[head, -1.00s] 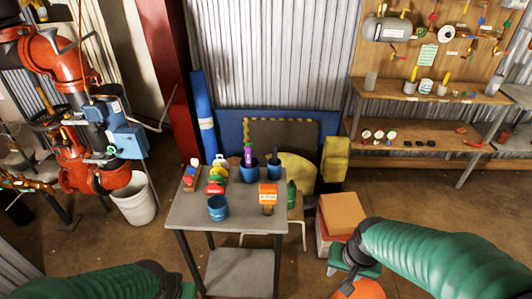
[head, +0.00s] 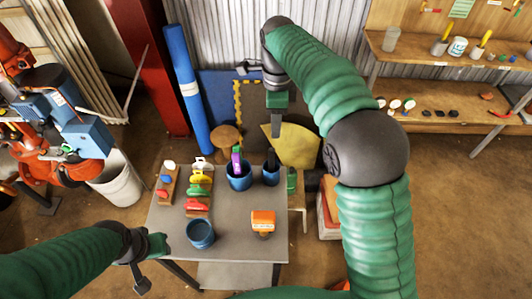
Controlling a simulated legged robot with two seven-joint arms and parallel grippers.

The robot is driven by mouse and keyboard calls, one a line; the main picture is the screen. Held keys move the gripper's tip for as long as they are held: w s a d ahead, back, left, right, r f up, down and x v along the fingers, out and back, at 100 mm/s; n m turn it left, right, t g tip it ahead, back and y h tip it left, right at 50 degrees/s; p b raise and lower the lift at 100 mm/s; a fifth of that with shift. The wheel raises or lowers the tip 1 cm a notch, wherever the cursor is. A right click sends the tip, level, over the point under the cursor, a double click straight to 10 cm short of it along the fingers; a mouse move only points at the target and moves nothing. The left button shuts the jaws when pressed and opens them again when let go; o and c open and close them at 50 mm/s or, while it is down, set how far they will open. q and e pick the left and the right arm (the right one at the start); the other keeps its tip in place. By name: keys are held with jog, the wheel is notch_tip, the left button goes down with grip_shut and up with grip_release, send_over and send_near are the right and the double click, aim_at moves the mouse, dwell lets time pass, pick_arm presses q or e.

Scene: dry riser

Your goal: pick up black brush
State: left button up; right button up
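The black brush (head: 271,158) stands upright in a small blue cup (head: 271,176) at the back right of the grey table; only its dark upper part shows above the rim. My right gripper (head: 277,134) is above and slightly behind it in the picture, pointing down. Its grey fingers overlap into one narrow shape, so their gap is hidden; contact with the brush cannot be made out. My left gripper (head: 142,272) is low at the table's front left corner, away from the brush, and its fingers are unclear.
On the grey table (head: 230,213), another blue cup (head: 238,181) holds a purple-handled item beside the brush's cup. An empty blue cup (head: 201,234) and an orange item (head: 263,221) stand in front. Coloured items on wooden racks (head: 197,190) fill the left side.

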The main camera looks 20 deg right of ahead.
send_over(272, 157)
notch_tip(272, 157, down, 4)
jog(key=f, duration=1.1)
jog(key=shift+w+d+f+b, duration=0.15)
jog(key=shift+w+f+b, duration=0.15)
jog(key=shift+w+b, duration=0.1)
jog(key=shift+w+a+f, duration=0.1)
jog(key=shift+a+f, duration=0.1)
jog(key=shift+d+r, duration=0.1)
jog(key=shift+d, duration=0.05)
grip_shut()
